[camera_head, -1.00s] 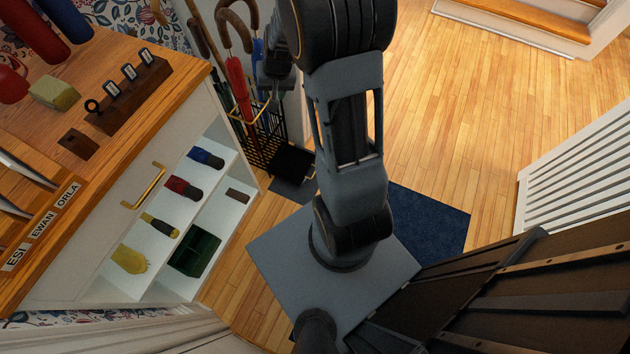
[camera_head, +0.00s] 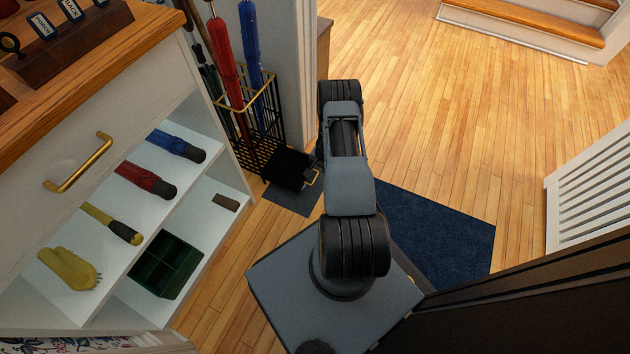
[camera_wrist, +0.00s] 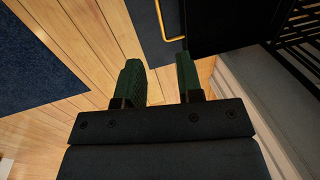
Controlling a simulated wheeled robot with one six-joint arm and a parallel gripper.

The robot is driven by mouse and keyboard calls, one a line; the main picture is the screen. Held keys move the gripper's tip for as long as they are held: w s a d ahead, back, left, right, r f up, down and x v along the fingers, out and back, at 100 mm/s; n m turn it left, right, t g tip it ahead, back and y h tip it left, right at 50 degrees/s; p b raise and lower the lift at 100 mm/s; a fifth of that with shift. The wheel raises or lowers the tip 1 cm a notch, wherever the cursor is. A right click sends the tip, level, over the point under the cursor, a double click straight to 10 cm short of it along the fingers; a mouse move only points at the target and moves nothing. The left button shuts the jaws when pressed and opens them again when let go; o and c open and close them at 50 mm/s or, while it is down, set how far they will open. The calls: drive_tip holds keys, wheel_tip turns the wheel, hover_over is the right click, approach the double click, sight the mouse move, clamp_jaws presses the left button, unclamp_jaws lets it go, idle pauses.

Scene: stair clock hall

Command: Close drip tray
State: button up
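The drip tray (camera_head: 290,168) is a black, shallow tray that sticks out from the foot of the black wire umbrella stand (camera_head: 262,125). Its brass handle (camera_head: 312,178) is on the side facing my arm. In the wrist view the tray (camera_wrist: 222,25) is at the top and the handle (camera_wrist: 163,22) is just left of it. My gripper (camera_wrist: 158,62) is open and empty, with green finger pads apart. The handle lies beyond the fingertips, not between them. In the head view my arm hides most of the gripper.
A grey mat (camera_head: 292,197) lies under the tray. Umbrellas stand in the stand. A white cabinet (camera_head: 120,140) with open shelves is at left, and a blue rug (camera_head: 435,228) lies right of my arm. Wooden floor is clear toward the stairs (camera_head: 540,25).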

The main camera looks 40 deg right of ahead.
drive_tip(key=f+b, duration=0.1)
drive_tip(key=f, duration=0.2)
drive_tip(key=w+f+b, duration=0.1)
drive_tip(key=f+b, duration=0.1)
drive_tip(key=f, duration=0.2)
drive_tip(key=a+f+b, duration=0.1)
drive_tip(key=f+b, duration=0.1)
drive_tip(key=f, duration=0.2)
drive_tip(key=shift+w+f, duration=0.1)
drive_tip(key=shift+w, duration=0.3)
drive_tip(key=shift+c, duration=0.4)
clamp_jaws()
